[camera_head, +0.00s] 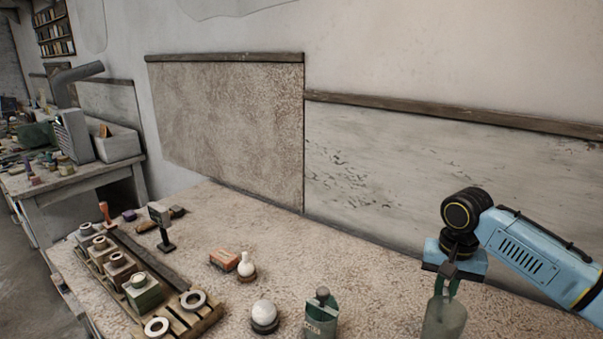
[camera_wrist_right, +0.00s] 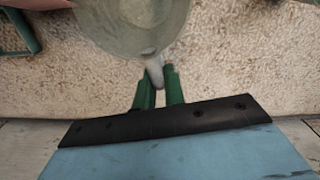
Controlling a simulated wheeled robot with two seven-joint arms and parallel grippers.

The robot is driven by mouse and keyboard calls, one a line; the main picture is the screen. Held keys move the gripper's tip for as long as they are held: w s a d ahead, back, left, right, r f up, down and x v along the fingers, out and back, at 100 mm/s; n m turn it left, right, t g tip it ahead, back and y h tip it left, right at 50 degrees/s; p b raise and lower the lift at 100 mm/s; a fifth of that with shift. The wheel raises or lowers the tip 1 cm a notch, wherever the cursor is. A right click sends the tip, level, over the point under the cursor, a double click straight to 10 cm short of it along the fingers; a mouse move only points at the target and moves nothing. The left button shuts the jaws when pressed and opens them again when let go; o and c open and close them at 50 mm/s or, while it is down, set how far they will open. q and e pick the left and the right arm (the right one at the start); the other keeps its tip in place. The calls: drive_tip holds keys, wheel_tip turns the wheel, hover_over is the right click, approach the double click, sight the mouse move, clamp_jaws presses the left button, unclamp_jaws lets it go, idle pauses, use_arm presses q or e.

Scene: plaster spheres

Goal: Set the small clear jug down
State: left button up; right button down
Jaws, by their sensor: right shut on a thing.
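The small clear jug (camera_head: 443,319) is at the lower right of the head view, looking grey-green and roughly upright. My right gripper (camera_head: 447,283) is shut on it from above and behind, near its top. In the right wrist view the jug (camera_wrist_right: 130,28) fills the top middle, and the green fingers (camera_wrist_right: 159,88) close on a pale part at its near side, which looks like its handle. The jug's base is cut off in the head view, so I cannot tell whether it touches the table. My left gripper is not in view.
A green labelled container (camera_head: 319,322) stands left of the jug. Farther left are a white sphere (camera_head: 264,311) on a dark base, an orange block (camera_head: 223,260) and a wooden rack (camera_head: 190,318). The speckled tabletop (camera_head: 375,295) is bare between container and jug.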

wheel_tip(320, 180, up, 14)
drive_tip(key=p, duration=1.2)
drive_tip(key=s+a+f+n+b, duration=0.6)
drive_tip(key=s+a+f+b, duration=0.2)
drive_tip(key=a+f+b, duration=0.4)
wheel_tip(320, 180, up, 8)
drive_tip(key=a+p, duration=0.1)
drive_tip(key=p, duration=0.6)
drive_tip(key=shift+f+b, duration=3.75)
drive_tip(key=shift+b, duration=0.35)
wheel_tip(320, 180, up, 8)
drive_tip(key=p, duration=0.8)
wheel_tip(320, 180, down, 8)
drive_tip(key=b, duration=0.8)
